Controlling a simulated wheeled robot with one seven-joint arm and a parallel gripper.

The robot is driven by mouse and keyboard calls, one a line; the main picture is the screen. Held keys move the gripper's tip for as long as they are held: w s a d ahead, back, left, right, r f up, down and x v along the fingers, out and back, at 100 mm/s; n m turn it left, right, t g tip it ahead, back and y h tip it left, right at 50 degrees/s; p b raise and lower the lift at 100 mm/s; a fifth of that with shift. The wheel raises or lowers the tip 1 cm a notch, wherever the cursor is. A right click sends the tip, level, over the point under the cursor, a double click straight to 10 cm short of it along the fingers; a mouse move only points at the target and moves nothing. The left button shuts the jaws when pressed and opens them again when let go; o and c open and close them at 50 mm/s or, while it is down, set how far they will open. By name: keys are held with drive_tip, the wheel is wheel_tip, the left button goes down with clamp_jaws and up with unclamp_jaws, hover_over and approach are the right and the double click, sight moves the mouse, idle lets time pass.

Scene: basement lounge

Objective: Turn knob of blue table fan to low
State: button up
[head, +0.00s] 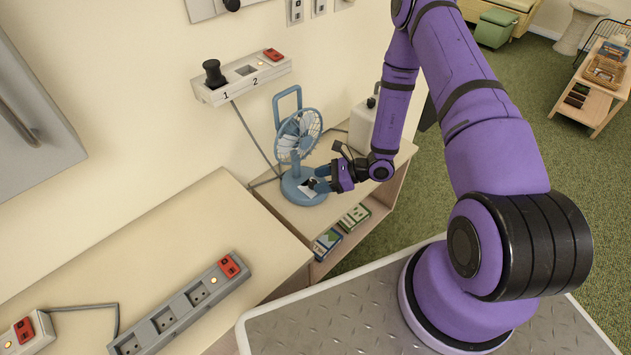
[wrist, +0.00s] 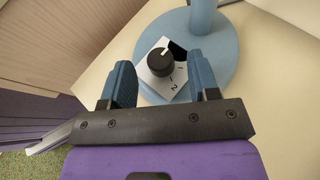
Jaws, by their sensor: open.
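The blue table fan (head: 297,150) stands upright on the low shelf unit by the wall. In the wrist view its round blue base (wrist: 218,50) carries a white dial plate (wrist: 152,84) with a black knob (wrist: 160,62). The knob has a white pointer line toward its upper edge; the numbers 1 and 2 show on the plate to its right and below. My gripper (wrist: 162,80) is open, its two blue fingers on either side of the dial area, with the knob between and slightly beyond the tips. I cannot tell whether either finger touches it. In the head view my gripper (head: 321,178) is at the fan's base.
A wall socket strip (head: 243,78) with a black plug sits above the fan, its cord hanging behind. A white canister (head: 362,128) stands right of the fan. A grey power strip (head: 180,308) lies on the nearer counter. Books (head: 327,242) are on the shelf below.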

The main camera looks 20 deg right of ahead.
drive_tip(key=shift+x, duration=1.1)
drive_tip(key=c, duration=0.9)
